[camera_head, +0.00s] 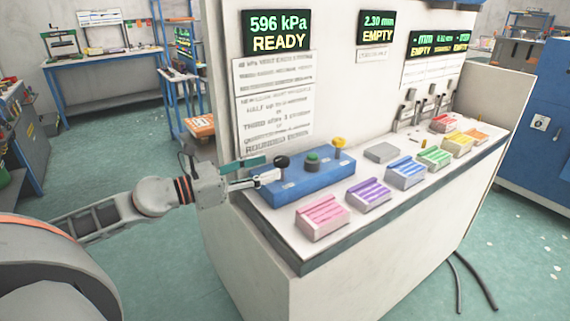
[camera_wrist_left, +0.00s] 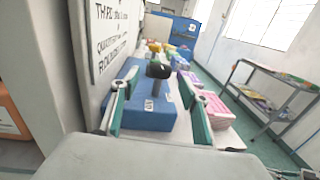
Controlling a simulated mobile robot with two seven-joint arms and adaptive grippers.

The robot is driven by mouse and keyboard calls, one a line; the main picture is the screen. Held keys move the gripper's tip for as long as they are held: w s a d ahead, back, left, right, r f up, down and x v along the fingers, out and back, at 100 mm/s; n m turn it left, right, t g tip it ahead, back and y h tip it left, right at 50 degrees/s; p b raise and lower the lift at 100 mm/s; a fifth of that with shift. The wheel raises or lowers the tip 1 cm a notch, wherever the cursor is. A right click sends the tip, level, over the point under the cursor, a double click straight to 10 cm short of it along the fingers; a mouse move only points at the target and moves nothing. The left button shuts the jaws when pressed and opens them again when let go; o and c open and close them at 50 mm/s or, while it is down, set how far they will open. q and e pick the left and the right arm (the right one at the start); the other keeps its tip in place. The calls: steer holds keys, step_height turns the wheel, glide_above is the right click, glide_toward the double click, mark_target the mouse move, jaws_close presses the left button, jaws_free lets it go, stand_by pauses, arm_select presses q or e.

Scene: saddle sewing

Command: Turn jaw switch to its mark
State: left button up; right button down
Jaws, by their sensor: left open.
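A blue control box (camera_head: 300,185) sits on the left end of the bench top. It carries a black-knobbed switch (camera_head: 282,162), a green button (camera_head: 313,158) and a yellow-knobbed switch (camera_head: 338,146). I cannot read which label names the jaw switch, and no mark is legible. My left gripper (camera_head: 262,172) is open at the left end of the box, close to the black knob. In the left wrist view the black knob (camera_wrist_left: 158,71) stands between the two green fingers of the left gripper (camera_wrist_left: 157,84), with gaps on both sides. My right gripper is not in view.
Pink (camera_head: 323,216), purple (camera_head: 368,193) and blue (camera_head: 405,172) ribbed blocks stand right of the box, with more coloured ones beyond. The upright panel behind has a display (camera_head: 278,32) reading 596 kPa READY. A grey block (camera_head: 380,152) lies near the panel.

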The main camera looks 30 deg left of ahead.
mark_target(281, 163)
arm_select(q)
steer(key=shift+x, duration=2.25)
steer(key=shift+w+d+p, duration=0.2)
steer(key=shift+w+p, duration=0.1)
steer(key=shift+w, duration=0.1)
